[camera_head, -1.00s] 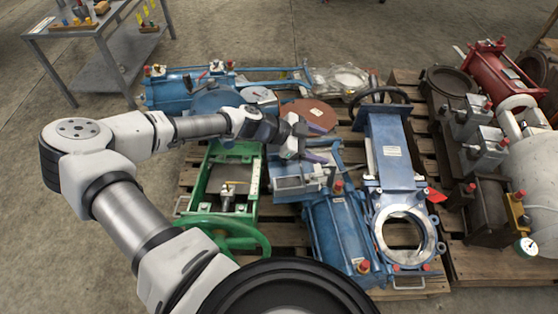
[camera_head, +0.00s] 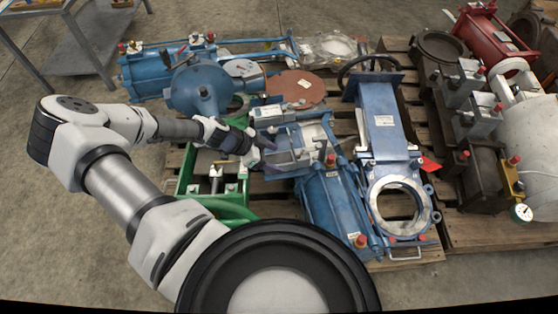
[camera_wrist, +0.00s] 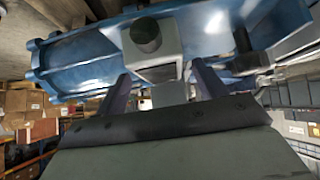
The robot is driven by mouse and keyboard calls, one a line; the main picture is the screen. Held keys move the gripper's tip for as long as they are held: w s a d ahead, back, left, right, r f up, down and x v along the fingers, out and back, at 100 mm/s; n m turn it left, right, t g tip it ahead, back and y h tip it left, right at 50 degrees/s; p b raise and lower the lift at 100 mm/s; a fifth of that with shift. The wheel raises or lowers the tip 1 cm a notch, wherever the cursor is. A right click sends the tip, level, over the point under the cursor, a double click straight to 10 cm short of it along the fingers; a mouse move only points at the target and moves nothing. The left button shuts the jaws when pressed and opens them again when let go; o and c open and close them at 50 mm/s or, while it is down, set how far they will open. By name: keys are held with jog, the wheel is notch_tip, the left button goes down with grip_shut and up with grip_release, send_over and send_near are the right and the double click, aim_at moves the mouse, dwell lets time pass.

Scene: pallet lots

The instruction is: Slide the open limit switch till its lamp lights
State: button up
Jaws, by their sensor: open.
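My gripper (camera_head: 258,158) is at the left side of a blue actuator (camera_head: 300,148) with grey boxes on it, in the middle of the pallet. In the wrist view, the two fingers of my gripper (camera_wrist: 165,92) stand apart. A small grey box (camera_wrist: 160,62) with an open, hollow face shows beyond and between the fingertips. A dark green round cap (camera_wrist: 146,35) sits on it, and it looks unlit. I cannot tell whether the fingers touch the box. The box seems to be the limit switch, against a blue cylinder body (camera_wrist: 80,62).
A blue gate valve (camera_head: 385,125) and a blue cylinder (camera_head: 330,205) lie close on the right. A green frame (camera_head: 190,172) is below my arm. A second pallet with grey and red parts (camera_head: 490,30) stands right. A metal cart (camera_head: 90,45) is at upper left.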

jog(key=shift+x, duration=1.5)
jog(key=c, duration=1.4)
jog(key=shift+w+r+p, duration=0.25)
jog(key=shift+w+p, duration=0.05)
jog(key=shift+p, duration=0.4)
jog(key=shift+w+a+f, duration=0.1)
jog(key=shift+w+f, duration=0.05)
jog(key=shift+f, duration=0.1)
jog(key=o, duration=1.4)
jog(key=p+v, duration=0.3)
jog(key=v, duration=1)
jog(key=shift+a+r, duration=0.25)
jog(key=shift+r, duration=0.1)
